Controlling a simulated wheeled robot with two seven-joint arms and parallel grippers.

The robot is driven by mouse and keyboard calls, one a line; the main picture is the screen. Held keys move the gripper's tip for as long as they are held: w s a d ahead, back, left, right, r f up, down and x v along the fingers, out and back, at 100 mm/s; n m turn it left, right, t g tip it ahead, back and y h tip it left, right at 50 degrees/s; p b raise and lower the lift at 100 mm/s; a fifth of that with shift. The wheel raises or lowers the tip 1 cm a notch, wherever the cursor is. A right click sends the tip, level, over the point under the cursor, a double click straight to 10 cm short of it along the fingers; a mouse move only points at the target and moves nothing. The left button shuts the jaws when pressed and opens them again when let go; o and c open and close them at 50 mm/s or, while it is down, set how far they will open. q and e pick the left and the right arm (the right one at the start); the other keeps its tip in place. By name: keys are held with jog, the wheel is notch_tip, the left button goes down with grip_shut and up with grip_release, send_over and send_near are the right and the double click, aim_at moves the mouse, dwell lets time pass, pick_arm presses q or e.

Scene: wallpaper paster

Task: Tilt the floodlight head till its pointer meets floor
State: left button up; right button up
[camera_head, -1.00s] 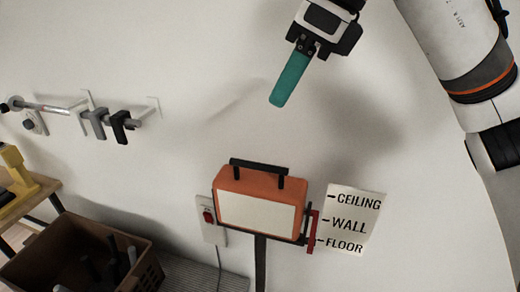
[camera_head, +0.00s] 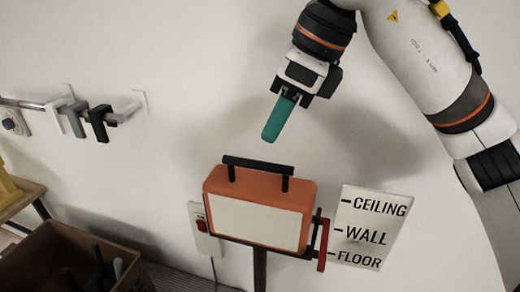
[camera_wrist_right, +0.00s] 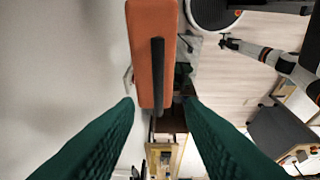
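The orange floodlight head (camera_head: 258,208) with a pale front panel sits on a dark post (camera_head: 260,270). A black handle bar (camera_head: 257,165) runs along its top. A red pointer (camera_head: 323,245) is at its right side, beside a white card (camera_head: 372,230) marked CEILING, WALL and FLOOR. The pointer's lower end is near the FLOOR mark; whether it meets it I cannot tell. My right gripper (camera_head: 279,120), with green fingers, is above the handle, apart from it. In the right wrist view its fingers (camera_wrist_right: 160,125) are spread and empty, with the handle (camera_wrist_right: 157,75) ahead. My left gripper is out of view.
A wall switch (camera_head: 203,228) is left of the head. A wall rail with hooks (camera_head: 100,122) is at the left. A brown crate (camera_head: 70,240) with dark items stands at lower left, by a wooden table (camera_head: 22,205). The wall around my right gripper is clear.

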aim_at(256, 162)
jog(key=p+x, duration=0.1)
jog(key=x, duration=0.5)
jog(key=shift+w+a+f, duration=0.1)
jog(key=shift+w+f, duration=0.05)
jog(key=shift+w, duration=0.1)
jog(key=shift+a+f, duration=0.2)
jog(key=shift+f, duration=0.4)
grip_shut()
